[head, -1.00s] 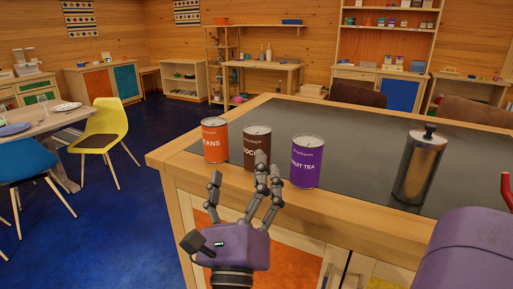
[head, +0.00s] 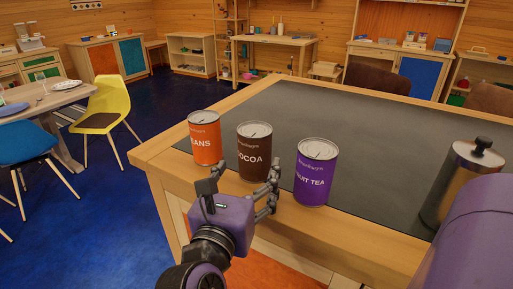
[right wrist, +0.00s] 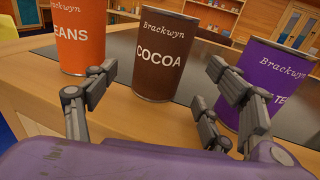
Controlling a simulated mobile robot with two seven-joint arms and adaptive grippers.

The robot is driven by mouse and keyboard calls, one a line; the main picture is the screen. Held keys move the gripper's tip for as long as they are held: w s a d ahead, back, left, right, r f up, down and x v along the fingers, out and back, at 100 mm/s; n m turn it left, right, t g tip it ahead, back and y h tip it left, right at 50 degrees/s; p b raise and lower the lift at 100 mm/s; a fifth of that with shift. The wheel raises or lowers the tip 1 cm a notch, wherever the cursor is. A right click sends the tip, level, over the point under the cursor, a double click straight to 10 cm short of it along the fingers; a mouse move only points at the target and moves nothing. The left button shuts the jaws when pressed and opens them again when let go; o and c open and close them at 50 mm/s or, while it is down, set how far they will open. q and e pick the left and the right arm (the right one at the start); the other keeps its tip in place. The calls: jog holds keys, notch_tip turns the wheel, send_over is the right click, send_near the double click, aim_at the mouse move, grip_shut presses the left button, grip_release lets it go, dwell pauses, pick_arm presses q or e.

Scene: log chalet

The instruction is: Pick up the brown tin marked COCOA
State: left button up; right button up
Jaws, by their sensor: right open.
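The brown COCOA tin (head: 254,153) stands upright on the counter's near edge, between an orange tin marked BEANS (head: 205,138) and a purple FRUIT TEA tin (head: 316,172). In the right wrist view the brown tin (right wrist: 160,55) stands just beyond and between the open fingers. My right gripper (head: 238,186) is open and empty in front of it, at the counter edge. The fingers (right wrist: 155,110) point toward the tin; I cannot tell whether any touches it. The right-hand fingers overlap the purple tin in the wrist view. My left gripper is not in view.
The counter (head: 400,133) has a dark top with a pale wood rim. A metal canister (head: 459,180) with a black knob stands at its right. The dark top behind the tins is clear. A yellow chair (head: 107,103) stands on the blue floor at left.

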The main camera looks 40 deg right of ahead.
aim_at(250, 164)
jog(key=p+x, duration=0.1)
jog(key=x, duration=0.4)
jog(key=shift+w+d+r, duration=0.1)
jog(key=shift+w+d, duration=0.25)
jog(key=shift+d, duration=0.05)
jog(key=c, duration=1.4)
